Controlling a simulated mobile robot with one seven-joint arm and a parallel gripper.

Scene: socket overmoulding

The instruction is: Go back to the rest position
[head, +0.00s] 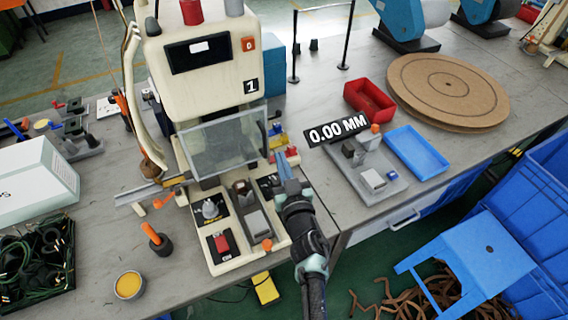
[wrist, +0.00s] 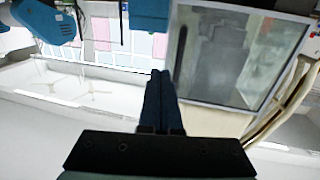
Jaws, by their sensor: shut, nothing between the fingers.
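My gripper (head: 281,170) is raised in front of the right side of the cream moulding machine (head: 217,105), its fingers pointing up and away from me. In the wrist view my gripper (wrist: 160,78) shows two dark fingers pressed together with nothing between them. The machine's clear guard (head: 222,145) is in front of its work space in the head view. The guard also fills the upper right of the wrist view (wrist: 245,55). Whether the gripper touches the machine cannot be told.
To the right are the 0.00 MM gauge (head: 338,130), a red bin (head: 369,101), a blue tray (head: 415,152) and a round brown board (head: 448,90). A dark crate of cables (head: 36,262) and a white box (head: 36,184) are at left. A blue stool (head: 486,252) stands at lower right.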

